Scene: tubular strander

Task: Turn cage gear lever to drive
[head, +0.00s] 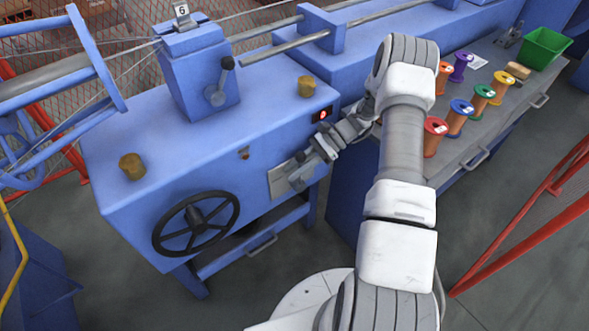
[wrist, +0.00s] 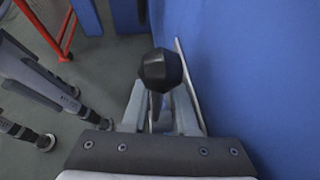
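A lever with a black ball knob (wrist: 161,69) stands at my gripper in the wrist view, its thin shaft running down between my two grey fingers. In the head view my gripper (head: 298,181) is at the pale metal plate (head: 279,183) on the front face of the blue machine cabinet (head: 200,130). My gripper and wrist mostly hide the lever there, so its setting and any marks on the plate cannot be read. The knob covers my fingertips in the wrist view, so I cannot tell whether they press on the shaft.
A black handwheel (head: 196,224) is left of the plate. A red-lit indicator (head: 322,115) sits above it. Another black-knobbed lever (head: 221,80) is on the blue post above. Coloured spools (head: 455,118) and a green bin (head: 544,48) stand on the right bench. Red railings (head: 530,225) edge the right.

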